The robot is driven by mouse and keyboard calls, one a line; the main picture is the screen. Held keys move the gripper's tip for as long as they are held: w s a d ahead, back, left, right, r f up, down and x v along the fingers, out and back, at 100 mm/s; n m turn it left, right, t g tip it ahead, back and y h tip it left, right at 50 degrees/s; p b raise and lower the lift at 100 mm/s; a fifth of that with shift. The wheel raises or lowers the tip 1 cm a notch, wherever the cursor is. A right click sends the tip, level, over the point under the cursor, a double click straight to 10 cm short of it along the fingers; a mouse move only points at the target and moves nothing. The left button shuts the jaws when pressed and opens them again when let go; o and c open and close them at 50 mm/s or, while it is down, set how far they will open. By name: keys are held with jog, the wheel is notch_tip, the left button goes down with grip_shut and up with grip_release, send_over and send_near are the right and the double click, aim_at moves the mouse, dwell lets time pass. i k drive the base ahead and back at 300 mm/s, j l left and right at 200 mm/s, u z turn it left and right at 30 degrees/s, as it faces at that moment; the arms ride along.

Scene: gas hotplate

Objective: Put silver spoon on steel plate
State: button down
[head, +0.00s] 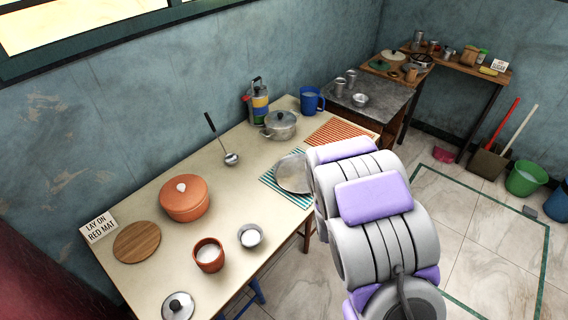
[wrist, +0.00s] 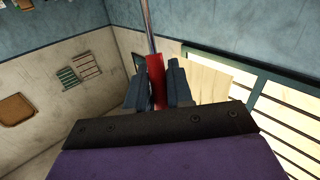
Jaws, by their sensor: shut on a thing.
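The steel plate (head: 292,175) lies on a teal-and-white striped mat (head: 270,182) on the long table, partly hidden by my arm. My gripper (wrist: 157,88) is shut on a red-handled utensil (wrist: 156,72) in the wrist view. Its thin silver shaft runs up out of the frame. Its far end is out of view, so I cannot tell whether it is the silver spoon. My gripper is hidden behind my arm in the head view. I make out no other spoon on the table.
A lidded steel pot (head: 280,126), blue mug (head: 311,100) and orange striped mat (head: 340,133) are near the plate. A ladle (head: 230,158), orange pot (head: 184,199), red cup (head: 208,256) and small bowl (head: 250,236) stand further left. The table's middle is clear.

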aim_at(306, 176)
jog(key=i+j+z, duration=0.15)
jog(key=j+z, duration=0.15)
jog(key=z, duration=0.15)
jog(key=i+j+z, duration=0.1)
jog(key=j+z, duration=0.25)
jog(key=z, duration=0.4)
